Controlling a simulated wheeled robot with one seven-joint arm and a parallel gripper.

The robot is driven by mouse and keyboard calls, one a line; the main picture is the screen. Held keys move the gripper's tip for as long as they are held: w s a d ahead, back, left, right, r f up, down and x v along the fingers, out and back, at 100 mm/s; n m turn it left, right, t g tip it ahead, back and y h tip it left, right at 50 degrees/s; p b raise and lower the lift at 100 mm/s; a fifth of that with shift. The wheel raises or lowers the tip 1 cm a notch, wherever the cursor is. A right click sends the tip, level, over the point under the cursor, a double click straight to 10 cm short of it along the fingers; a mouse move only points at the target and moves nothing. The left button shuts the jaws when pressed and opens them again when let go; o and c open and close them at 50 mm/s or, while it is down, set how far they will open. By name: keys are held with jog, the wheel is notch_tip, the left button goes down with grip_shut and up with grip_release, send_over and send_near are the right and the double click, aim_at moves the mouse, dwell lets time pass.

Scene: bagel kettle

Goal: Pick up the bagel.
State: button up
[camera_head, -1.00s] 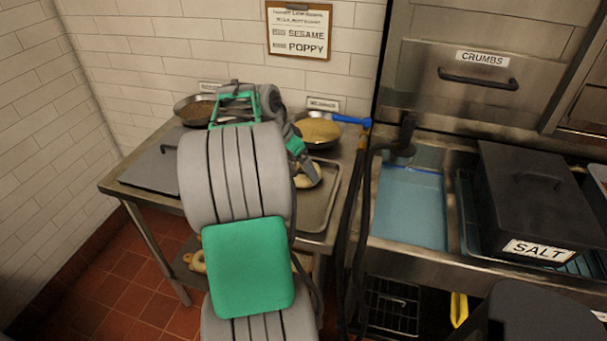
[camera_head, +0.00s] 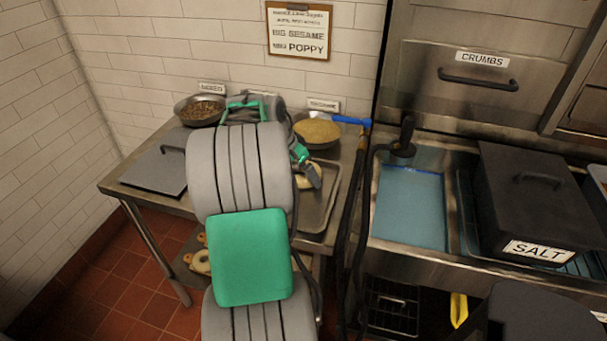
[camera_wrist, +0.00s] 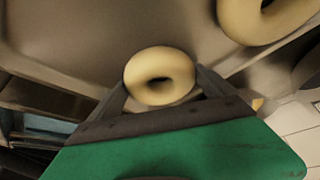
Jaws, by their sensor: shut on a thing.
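A pale, ring-shaped bagel (camera_wrist: 161,64) sits between the two dark fingers of my gripper (camera_wrist: 162,84) in the wrist view. The fingers are shut on it, one on each side. In the head view, part of a pale bagel (camera_head: 304,183) shows at the tray, beside my gripper (camera_head: 312,178), with my arm hiding much of the area. A second bagel (camera_wrist: 290,20) lies near the top right of the wrist view, apart from the fingers. I cannot tell whether the held bagel touches the tray.
The metal tray (camera_head: 331,205) lies on a steel table. A flat grey lid (camera_head: 150,172) lies left. Right stand a blue-water basin (camera_head: 410,208) and the black SALT box (camera_head: 535,190).

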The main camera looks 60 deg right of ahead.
jog(key=shift+r, duration=0.1)
jog(key=shift+r, duration=0.2)
notch_tip(320, 180, up, 2)
jog(key=shift+r, duration=0.2)
jog(key=s+a+r, duration=0.1)
jog(key=a+r, duration=0.9)
jog(key=a, duration=0.4)
jog(key=shift+s, duration=0.35)
